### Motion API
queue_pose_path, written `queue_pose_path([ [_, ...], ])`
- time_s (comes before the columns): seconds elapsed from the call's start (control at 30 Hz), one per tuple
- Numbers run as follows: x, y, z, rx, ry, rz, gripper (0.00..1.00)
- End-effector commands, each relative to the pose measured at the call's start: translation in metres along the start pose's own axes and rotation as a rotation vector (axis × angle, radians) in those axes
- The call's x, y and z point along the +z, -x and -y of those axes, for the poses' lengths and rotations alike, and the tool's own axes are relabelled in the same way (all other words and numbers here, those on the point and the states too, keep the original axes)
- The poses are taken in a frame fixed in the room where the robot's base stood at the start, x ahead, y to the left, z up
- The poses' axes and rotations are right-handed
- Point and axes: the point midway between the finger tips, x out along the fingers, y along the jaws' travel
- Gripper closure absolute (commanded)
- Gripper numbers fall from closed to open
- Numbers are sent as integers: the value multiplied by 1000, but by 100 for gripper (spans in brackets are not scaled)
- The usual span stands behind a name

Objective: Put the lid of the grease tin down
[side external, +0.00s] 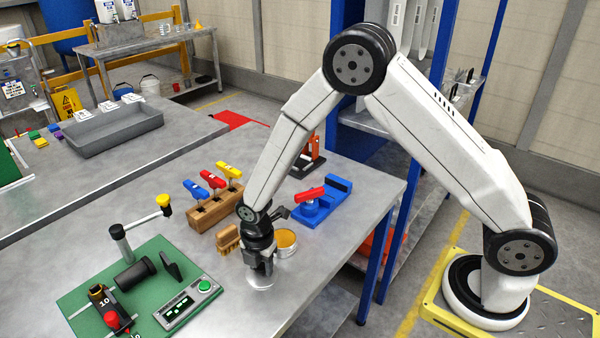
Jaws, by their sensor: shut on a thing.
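My gripper (259,268) points straight down and is shut on the lid (260,283), a pale silvery disc. The lid is level and at or just above the bench top; I cannot tell whether it touches. The grease tin (287,250) stands open just behind and right of my gripper, with yellow-orange grease showing in it. My gripper hides part of the tin's left side.
A brush (228,239) lies left of my gripper. Behind it is a wooden block (215,209) with coloured-handled tools. A green board (140,290) with fixtures is at front left. A blue base (322,203) with a red handle stands behind right.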

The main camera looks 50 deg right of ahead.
Motion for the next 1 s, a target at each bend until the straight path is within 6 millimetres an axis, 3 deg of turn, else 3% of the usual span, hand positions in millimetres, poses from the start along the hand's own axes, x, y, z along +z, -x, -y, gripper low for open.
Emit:
queue_pose_path([
  [0.03, 0, -1, 0, 0, 0, 0, 100],
  [0.07, 0, -2, 0, 0, 0, 0, 53],
  [0.17, 0, -1, 0, 0, 0, 0, 21],
  [0.67, 0, 3, 0, 1, 0, 0, 21],
  [1.0, 0, 33, 0, 2, 0, 0, 21],
])
